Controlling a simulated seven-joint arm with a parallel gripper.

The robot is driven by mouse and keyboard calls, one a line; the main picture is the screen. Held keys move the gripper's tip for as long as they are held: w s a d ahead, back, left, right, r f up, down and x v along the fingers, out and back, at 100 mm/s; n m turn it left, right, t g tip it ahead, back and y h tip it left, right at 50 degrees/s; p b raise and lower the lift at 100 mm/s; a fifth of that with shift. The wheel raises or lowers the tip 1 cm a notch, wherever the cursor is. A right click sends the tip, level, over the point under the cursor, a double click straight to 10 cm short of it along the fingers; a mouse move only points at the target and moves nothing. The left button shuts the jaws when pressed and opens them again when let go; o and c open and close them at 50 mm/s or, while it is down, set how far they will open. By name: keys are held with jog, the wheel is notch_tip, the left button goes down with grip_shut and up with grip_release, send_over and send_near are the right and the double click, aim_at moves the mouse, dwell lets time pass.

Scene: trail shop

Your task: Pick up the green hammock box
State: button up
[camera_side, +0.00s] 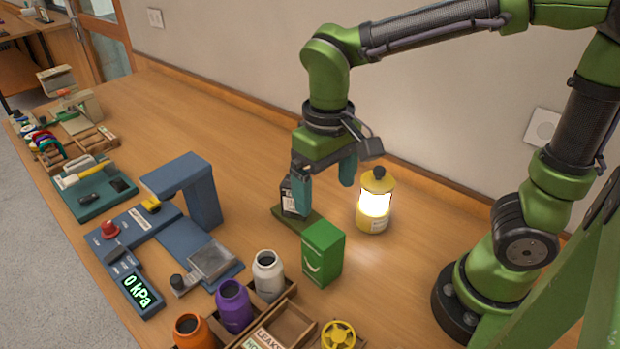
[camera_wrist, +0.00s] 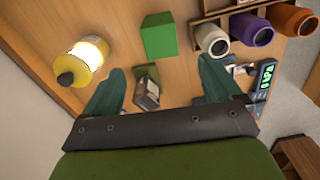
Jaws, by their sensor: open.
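The green hammock box (camera_side: 322,253) stands upright on the wooden bench, with a white curved mark on its front. In the wrist view the green box (camera_wrist: 159,36) is at the top middle, beyond the fingertips. My gripper (camera_side: 325,180) is open, above the bench and behind the box, apart from it. In the wrist view my gripper (camera_wrist: 162,78) has its two teal fingers spread, with no green box between them. A small dark-and-grey item (camera_wrist: 147,92) shows between the fingers, below them.
A lit yellow lantern (camera_side: 375,205) stands right of the gripper. The dark item (camera_side: 289,197) on a green base is close behind the box. White (camera_side: 268,275), purple (camera_side: 234,305) and orange (camera_side: 192,332) bottles stand in front-left. A blue press (camera_side: 185,190) is left.

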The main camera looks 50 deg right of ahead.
aim_at(323, 233)
notch_tip(323, 233, down, 14)
jog(key=shift+r, duration=0.1)
jog(key=c, duration=1.2)
jog(key=shift+o, duration=0.2)
jog(key=shift+w, duration=0.1)
